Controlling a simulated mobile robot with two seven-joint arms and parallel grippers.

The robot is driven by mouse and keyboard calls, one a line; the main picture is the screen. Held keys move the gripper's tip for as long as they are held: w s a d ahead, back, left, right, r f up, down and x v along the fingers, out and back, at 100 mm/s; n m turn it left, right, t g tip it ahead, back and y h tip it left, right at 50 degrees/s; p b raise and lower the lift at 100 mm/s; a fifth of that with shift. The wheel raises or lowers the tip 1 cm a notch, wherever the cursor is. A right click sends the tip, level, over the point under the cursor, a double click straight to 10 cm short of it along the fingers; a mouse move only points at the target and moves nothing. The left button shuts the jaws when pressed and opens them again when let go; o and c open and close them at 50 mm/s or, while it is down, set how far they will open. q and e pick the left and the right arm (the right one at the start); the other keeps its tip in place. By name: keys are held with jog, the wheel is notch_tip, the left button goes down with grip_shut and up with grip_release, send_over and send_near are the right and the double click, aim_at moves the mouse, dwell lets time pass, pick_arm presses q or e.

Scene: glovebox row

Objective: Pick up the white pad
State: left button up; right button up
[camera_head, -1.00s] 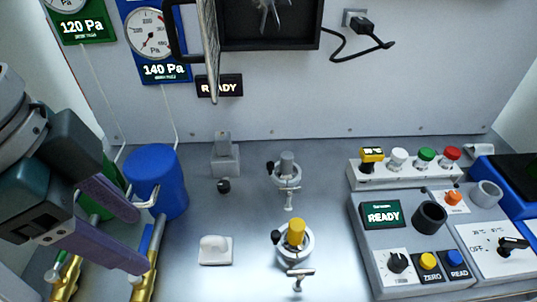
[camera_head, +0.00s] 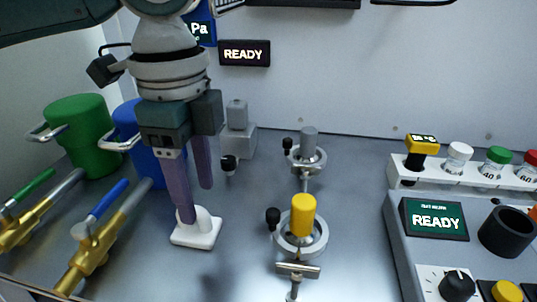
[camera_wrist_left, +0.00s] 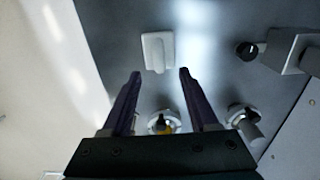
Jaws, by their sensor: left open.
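The white pad (camera_head: 197,236) is a flat square base with a rounded raised grip, lying on the grey floor of the box. In the head view my left gripper (camera_head: 198,204) points down over it, its purple fingers apart, one finger overlapping the raised grip in the picture. In the left wrist view the pad (camera_wrist_left: 157,52) lies just beyond the open fingertips (camera_wrist_left: 160,74), roughly in line with the gap between them. Nothing is held. I cannot tell whether a finger touches the pad. My right gripper is not in view.
A green canister (camera_head: 80,130) and brass valves stand at the left; a blue canister (camera_head: 128,125) is behind my gripper. A yellow-topped fixture (camera_head: 302,215) stands right of the pad, a grey block (camera_head: 238,140) behind. A console (camera_head: 435,240) is at the right.

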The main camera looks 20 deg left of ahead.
aim_at(199, 207)
pick_arm(q)
notch_tip(199, 207, down, 4)
jog(key=shift+f, duration=0.25)
grip_shut()
dwell(0.4)
